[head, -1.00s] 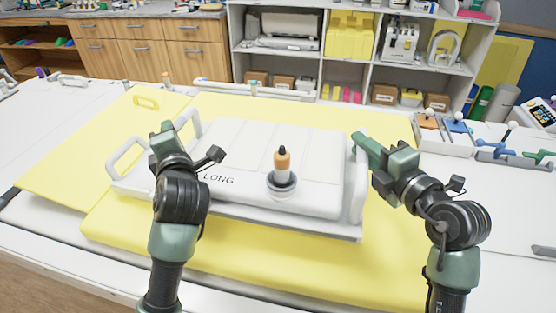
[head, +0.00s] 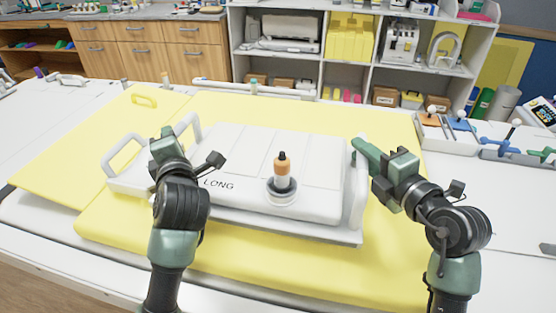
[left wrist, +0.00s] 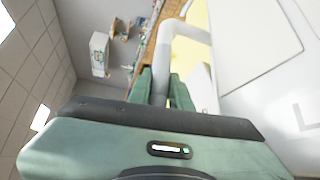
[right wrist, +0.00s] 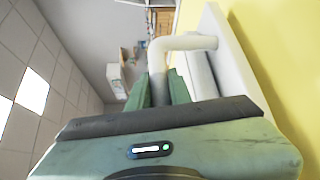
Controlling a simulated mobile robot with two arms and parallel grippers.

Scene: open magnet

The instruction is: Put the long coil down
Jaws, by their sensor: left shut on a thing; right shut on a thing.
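The long coil (head: 240,155) is a flat white slab marked "LONG", with an orange-and-white plug standing on its top and white bar handles at its ends. In the head view it lies over the yellow mat (head: 240,268); I cannot tell whether it touches the mat. My left gripper (head: 168,140) is shut on a white handle near the coil's left end, and that handle (left wrist: 188,60) runs between its fingers in the left wrist view. My right gripper (head: 362,148) is shut on the right-end handle (right wrist: 160,65), which shows between its fingers in the right wrist view.
A second yellow pad (head: 85,165) lies at the left. A white tray with knobbed tools (head: 445,133) stands at the right. White shelves (head: 350,60) and wooden cabinets (head: 150,48) stand behind. The white tabletop at far right has free room.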

